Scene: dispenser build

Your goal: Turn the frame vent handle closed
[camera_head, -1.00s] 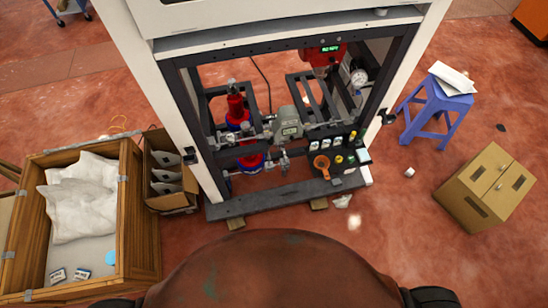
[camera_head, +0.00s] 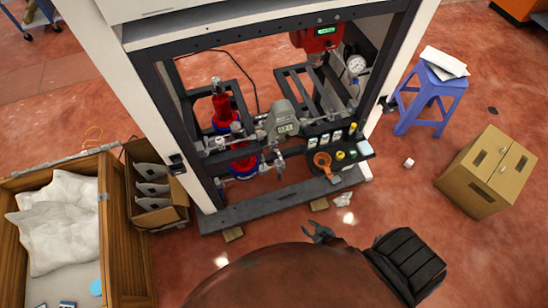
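The dispenser frame (camera_head: 270,210) is a dark open frame in a white cabinet, with pipes, red valves and gauges inside. I cannot tell for sure which part is the vent handle. My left gripper is not in view.
An open wooden crate (camera_head: 127,235) and a cardboard box with dividers (camera_head: 157,215) stand at the left. A blue stool (camera_head: 430,100) and a closed cardboard box (camera_head: 485,172) stand at the right. The floor just before the frame is mostly clear.

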